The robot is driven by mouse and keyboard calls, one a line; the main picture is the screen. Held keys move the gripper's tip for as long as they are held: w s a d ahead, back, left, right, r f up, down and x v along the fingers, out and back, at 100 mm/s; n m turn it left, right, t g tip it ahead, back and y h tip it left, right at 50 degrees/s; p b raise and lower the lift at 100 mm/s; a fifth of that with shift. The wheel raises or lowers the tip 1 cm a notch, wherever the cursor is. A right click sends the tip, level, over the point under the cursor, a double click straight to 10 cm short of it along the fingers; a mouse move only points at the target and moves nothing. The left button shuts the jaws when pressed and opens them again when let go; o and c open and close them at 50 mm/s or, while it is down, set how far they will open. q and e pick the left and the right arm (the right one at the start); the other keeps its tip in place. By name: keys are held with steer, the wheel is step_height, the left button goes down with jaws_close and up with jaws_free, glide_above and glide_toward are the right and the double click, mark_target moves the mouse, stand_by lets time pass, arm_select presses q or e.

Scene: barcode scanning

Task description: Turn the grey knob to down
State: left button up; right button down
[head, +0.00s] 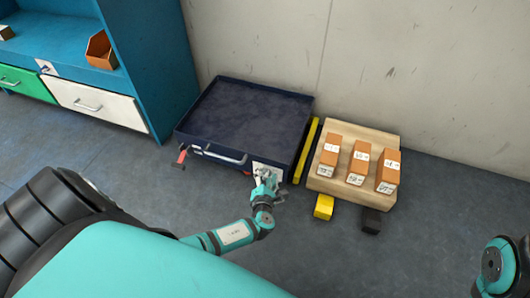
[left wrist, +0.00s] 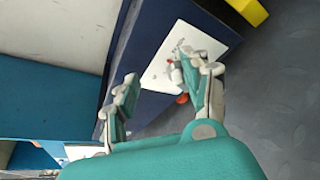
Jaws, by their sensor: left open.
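A white plate (head: 269,172) sits on the front of the dark blue cart at its right end. It also shows in the left wrist view (left wrist: 160,68). My left gripper (head: 265,179) is right in front of the plate, its fingers spread. In the left wrist view the open fingers (left wrist: 160,82) stand on both sides of a gap, with the right finger over the plate. A small greyish piece (left wrist: 177,74) shows at the plate beside that finger; I cannot tell for sure that it is the grey knob or which way it points. My right gripper is out of view.
The dark blue cart (head: 190,131) has a front handle (head: 225,156) and a red part (head: 182,156) at left. A wooden pallet (head: 345,126) with three orange boxes stands at right, beside a yellow bar (head: 307,150). A blue cabinet (head: 150,60) stands at left.

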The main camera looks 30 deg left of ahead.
arm_select(q)
step_height(320, 180, up, 6)
steer(key=shift+w+a+r, duration=0.15)
steer(key=shift+a+r, duration=0.05)
steer(key=shift+a, duration=0.15)
